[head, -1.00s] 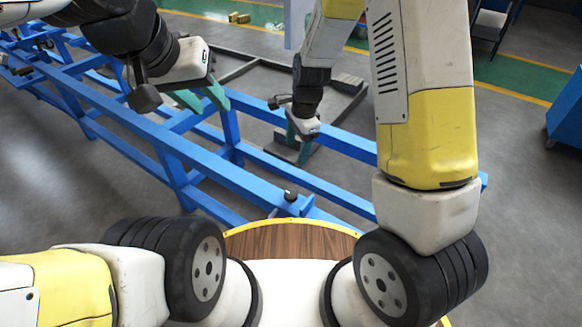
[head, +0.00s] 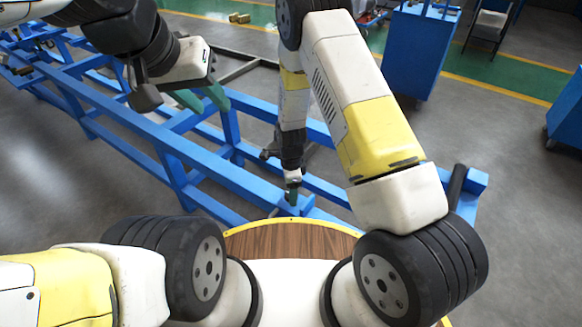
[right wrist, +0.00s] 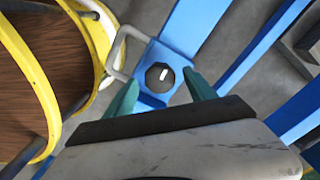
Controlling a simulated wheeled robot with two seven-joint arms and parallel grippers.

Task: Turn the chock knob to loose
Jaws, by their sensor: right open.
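The chock knob (right wrist: 159,77) is dark and roundish with a white pointer mark. It sits on a blue plate of the frame in the right wrist view. The mark points up in that picture, leaning slightly right. My right gripper (head: 292,193) is open over the knob. Its two green fingers stand on either side of the knob in the right wrist view, with gaps. In the head view the gripper hides the knob. My left gripper (head: 203,99) hangs over the blue frame at upper left, its green fingers apart and nothing seen between them.
The blue steel frame (head: 150,142) runs diagonally across the floor. A blue cabinet (head: 418,52) stands at the back right, with another blue thing (head: 567,115) at the right edge. The floor between them is clear.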

